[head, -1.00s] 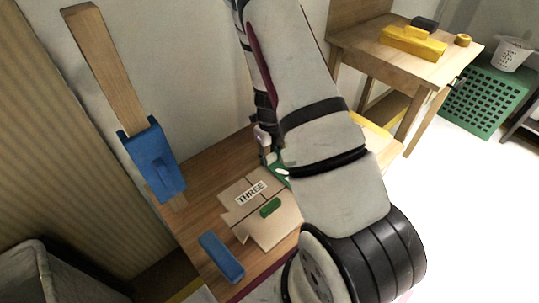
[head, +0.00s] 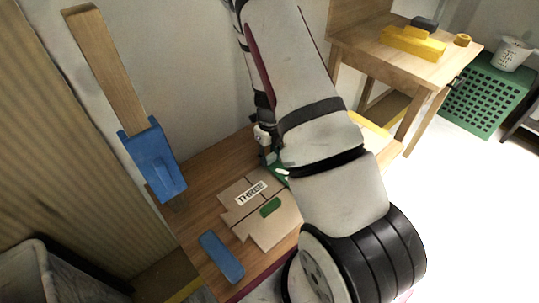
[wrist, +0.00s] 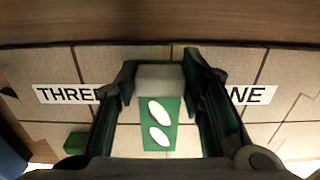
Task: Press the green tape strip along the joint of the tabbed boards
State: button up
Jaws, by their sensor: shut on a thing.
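Pale tabbed boards (head: 272,228) lie flat on the wooden bench, with dark seams between them. In the wrist view the boards (wrist: 60,62) carry a "THREE" label (wrist: 62,94) and a label ending in "NE", partly hidden by a finger. My gripper (wrist: 160,80) is shut on a green strip (wrist: 159,112) with two white ovals and a grey block-like end, held between the fingers over the boards. In the head view my arm hides most of the gripper; some green (head: 280,173) shows beside it. I cannot tell whether the strip touches the boards.
A small green block (head: 270,207) lies on the boards, left of my gripper in the wrist view. A blue bar (head: 221,256) lies at the bench's near left. A blue holder (head: 153,160) with a wooden plank (head: 105,70) stands against the wall. A side table (head: 372,42) stands at the back right.

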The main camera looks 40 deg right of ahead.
jog(key=shift+f+b, duration=0.55)
jog(key=shift+f, duration=0.25)
dwell(0.4)
jog(key=o, duration=1)
notch_tip(320, 180, up, 12)
dwell(0.4)
